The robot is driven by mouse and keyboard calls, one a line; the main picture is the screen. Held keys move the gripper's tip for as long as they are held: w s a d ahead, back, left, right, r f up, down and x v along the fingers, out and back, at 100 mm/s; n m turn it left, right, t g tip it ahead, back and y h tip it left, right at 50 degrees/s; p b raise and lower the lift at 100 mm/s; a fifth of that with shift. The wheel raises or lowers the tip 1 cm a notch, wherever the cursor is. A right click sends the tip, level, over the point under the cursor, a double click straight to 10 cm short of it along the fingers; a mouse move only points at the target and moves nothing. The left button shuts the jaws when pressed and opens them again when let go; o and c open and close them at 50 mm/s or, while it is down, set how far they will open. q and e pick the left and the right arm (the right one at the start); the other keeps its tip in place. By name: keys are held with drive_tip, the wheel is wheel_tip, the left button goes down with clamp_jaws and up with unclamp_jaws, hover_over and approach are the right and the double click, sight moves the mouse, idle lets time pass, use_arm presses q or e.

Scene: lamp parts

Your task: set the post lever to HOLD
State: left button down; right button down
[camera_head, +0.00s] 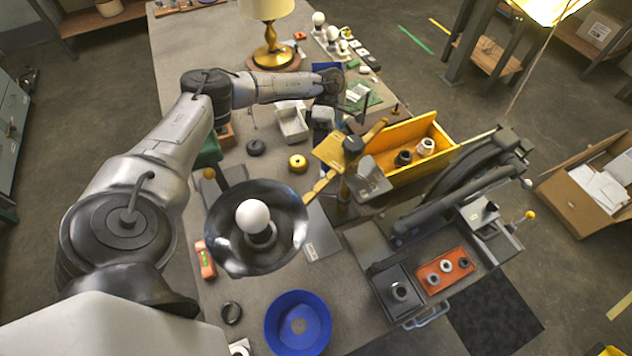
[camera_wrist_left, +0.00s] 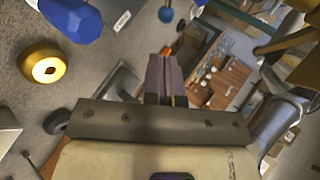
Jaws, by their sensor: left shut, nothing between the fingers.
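A yellow lever arm (camera_head: 375,130) sticks out toward the upper right of the cap, and another yellow arm (camera_head: 320,186) shows lower left. I cannot read a HOLD mark, nor tell the lever's setting. My left gripper (camera_head: 321,134) is beside the post, on its upper-left side, apart from the lever as far as I can see. Its fingers (camera_wrist_left: 166,80) are shut and empty in the left wrist view. My right gripper is not in view.
A yellow bin (camera_head: 435,145) holding sockets stands right of the post.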

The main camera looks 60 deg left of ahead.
sight(331, 195)
use_arm(q)
drive_tip(key=shift+d+f, duration=0.1)
idle(0.3)
drive_tip(key=p+x, duration=0.2)
drive_tip(key=x, duration=0.7)
drive_tip(key=shift+s+d+f, duration=0.2)
drive_tip(key=shift+d+f, duration=0.05)
